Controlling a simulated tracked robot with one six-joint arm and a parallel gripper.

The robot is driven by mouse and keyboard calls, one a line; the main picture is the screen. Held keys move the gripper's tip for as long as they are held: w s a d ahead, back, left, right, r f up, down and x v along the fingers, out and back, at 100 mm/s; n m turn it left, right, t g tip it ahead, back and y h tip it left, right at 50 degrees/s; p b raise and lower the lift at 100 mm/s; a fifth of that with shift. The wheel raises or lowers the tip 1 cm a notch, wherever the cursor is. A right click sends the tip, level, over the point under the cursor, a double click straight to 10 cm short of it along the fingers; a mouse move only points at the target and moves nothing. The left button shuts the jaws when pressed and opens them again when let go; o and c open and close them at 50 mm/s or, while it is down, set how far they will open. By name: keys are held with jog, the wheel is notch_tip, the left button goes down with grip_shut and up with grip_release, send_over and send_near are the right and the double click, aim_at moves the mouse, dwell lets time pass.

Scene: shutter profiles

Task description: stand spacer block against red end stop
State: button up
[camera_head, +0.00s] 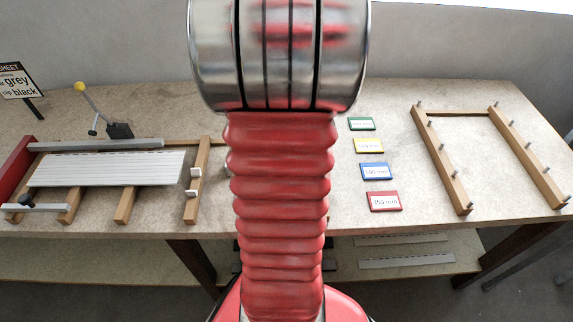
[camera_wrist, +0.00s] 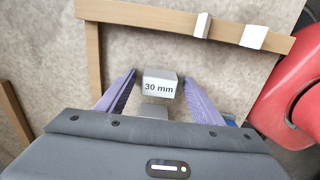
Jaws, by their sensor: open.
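The spacer block (camera_wrist: 159,76), a pale block labelled "30 mm", shows in the wrist view between the two purple fingers of my gripper (camera_wrist: 160,87). The fingers are open, one to each side of the block, with a visible gap on both sides. A grey surface shows just below the block; I cannot tell what it belongs to. The red end stop (camera_head: 14,168) stands at the far left of the bench in the head view, at the left end of the pale slats (camera_head: 105,170). My arm hides my gripper and the block in the head view.
A lever with a yellow knob (camera_head: 80,88) stands behind the grey rail (camera_head: 100,144). A wooden bar (camera_head: 197,180) with white pieces lies right of the slats. Colored label cards (camera_head: 376,171) and a pegged wooden frame (camera_head: 440,160) are at the right.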

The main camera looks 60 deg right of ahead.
jog(key=shift+c, duration=0.6)
jog(key=c, duration=1.2)
jog(key=shift+r, duration=5.05)
jog(key=shift+w, duration=0.1)
